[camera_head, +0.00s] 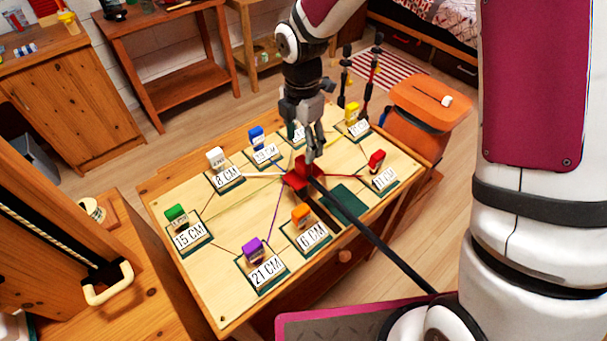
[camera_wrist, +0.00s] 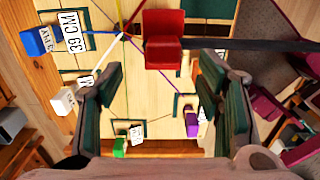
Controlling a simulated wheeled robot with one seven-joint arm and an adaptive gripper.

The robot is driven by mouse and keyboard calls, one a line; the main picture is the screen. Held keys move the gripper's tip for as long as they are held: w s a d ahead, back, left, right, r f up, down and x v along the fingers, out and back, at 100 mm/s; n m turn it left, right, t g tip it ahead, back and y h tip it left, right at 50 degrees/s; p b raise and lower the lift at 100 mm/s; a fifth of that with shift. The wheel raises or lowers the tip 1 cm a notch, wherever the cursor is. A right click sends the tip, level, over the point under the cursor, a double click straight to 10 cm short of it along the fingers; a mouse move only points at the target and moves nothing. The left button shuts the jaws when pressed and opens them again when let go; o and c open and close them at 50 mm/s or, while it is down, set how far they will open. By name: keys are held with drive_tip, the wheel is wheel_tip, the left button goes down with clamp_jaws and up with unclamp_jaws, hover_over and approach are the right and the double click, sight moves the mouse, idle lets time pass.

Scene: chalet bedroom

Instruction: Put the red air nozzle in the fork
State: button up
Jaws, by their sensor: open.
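The red air nozzle (camera_head: 301,178) sits near the middle of the wooden table, with a long black bar or hose running from it to the lower right. In the wrist view the red nozzle (camera_wrist: 163,40) shows at the top centre, ahead of the fingers. My gripper (camera_head: 311,152) is just above the nozzle, pointing down. In the wrist view my gripper (camera_wrist: 165,85) has its fingers wide apart with nothing between them. Two dark upright prongs (camera_head: 368,85) stand behind the table's far right corner; I cannot tell whether they are the fork.
Several coloured blocks with centimetre labels stand around the nozzle, including a red block (camera_head: 376,160), an orange block (camera_head: 301,214) and a purple block (camera_head: 253,250). Coloured lines run across the tabletop (camera_head: 225,285). An orange container (camera_head: 430,100) stands beyond the right edge.

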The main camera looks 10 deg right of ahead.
sight(303, 160)
wheel_tip(303, 160, down, 3)
drive_tip(key=shift+r, duration=0.1)
drive_tip(key=shift+s+d+f+p, duration=0.1)
drive_tip(key=shift+f+p, duration=0.2)
drive_tip(key=shift+f, duration=1.1)
drive_tip(key=shift+s+f+p, duration=0.1)
drive_tip(key=shift+f+p, duration=0.2)
drive_tip(key=shift+f, duration=1.05)
clamp_jaws()
